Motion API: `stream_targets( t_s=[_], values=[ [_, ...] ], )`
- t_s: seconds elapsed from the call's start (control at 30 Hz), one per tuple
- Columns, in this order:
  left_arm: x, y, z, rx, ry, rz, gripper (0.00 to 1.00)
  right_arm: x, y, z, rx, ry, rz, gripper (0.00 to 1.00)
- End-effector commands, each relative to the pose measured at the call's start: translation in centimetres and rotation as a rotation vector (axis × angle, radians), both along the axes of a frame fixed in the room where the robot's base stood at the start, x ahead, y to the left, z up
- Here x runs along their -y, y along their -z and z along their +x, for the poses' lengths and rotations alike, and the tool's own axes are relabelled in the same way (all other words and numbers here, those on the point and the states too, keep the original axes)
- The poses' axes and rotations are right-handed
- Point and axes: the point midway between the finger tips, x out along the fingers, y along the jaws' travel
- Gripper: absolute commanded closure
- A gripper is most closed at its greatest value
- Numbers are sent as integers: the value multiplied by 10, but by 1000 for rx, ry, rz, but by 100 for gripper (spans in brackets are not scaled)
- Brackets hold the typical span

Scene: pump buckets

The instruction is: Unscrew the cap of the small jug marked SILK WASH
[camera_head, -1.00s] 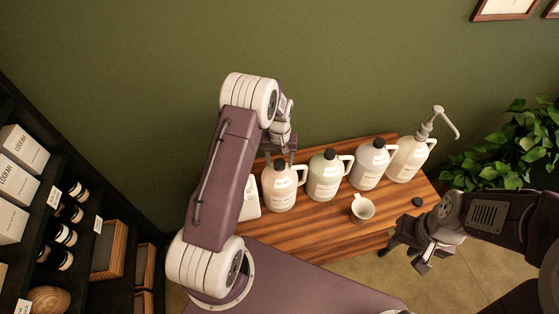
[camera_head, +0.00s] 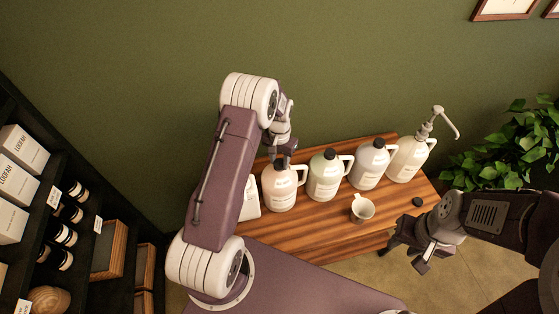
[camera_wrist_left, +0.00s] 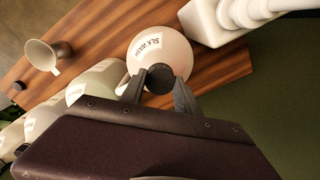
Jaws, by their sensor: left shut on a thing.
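The small jug marked SILK WASH (camera_wrist_left: 158,48) is a pale pinkish jug with a black cap (camera_wrist_left: 160,77). In the head view the same jug (camera_head: 281,190) stands upright on the wooden table, its cap hidden by my gripper. My left gripper (camera_wrist_left: 160,80) comes down from above, with one finger on each side of the cap, and is shut on it. It also shows in the head view (camera_head: 281,160). My right gripper (camera_head: 408,256) is empty, its fingers apart, by the table's front right edge.
To the right stand a green-tinted jug (camera_head: 324,178), a greyish jug (camera_head: 370,168) and a jug with a tall pump (camera_head: 408,160). A small cup (camera_head: 362,209) and a loose black cap (camera_head: 417,202) are in front. A white container (camera_wrist_left: 215,22) stands close on the other side.

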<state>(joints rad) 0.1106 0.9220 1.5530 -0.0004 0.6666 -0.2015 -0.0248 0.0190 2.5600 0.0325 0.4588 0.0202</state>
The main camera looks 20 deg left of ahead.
Motion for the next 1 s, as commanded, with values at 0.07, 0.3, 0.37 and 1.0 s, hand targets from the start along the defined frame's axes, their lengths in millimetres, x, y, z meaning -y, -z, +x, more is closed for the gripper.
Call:
stream_targets(
  t_s=[0.07, 0.3, 0.37, 1.0],
  values=[
    [0, 0, 0, 0, -7, 0, 100, 0, 0, 0, 0, 0, 0, 64],
    [0, 0, 0, 0, -478, 0, 100, 0, 0, 0, 0, 0, 0, 64],
    [0, 0, 0, 0, -623, 0, 100, 0, 0, 0, 0, 0, 0, 64],
    [0, -1, 0, 0, -1169, 0, 100, 0, 0, 0, 0, 0, 0, 64]
  ],
)
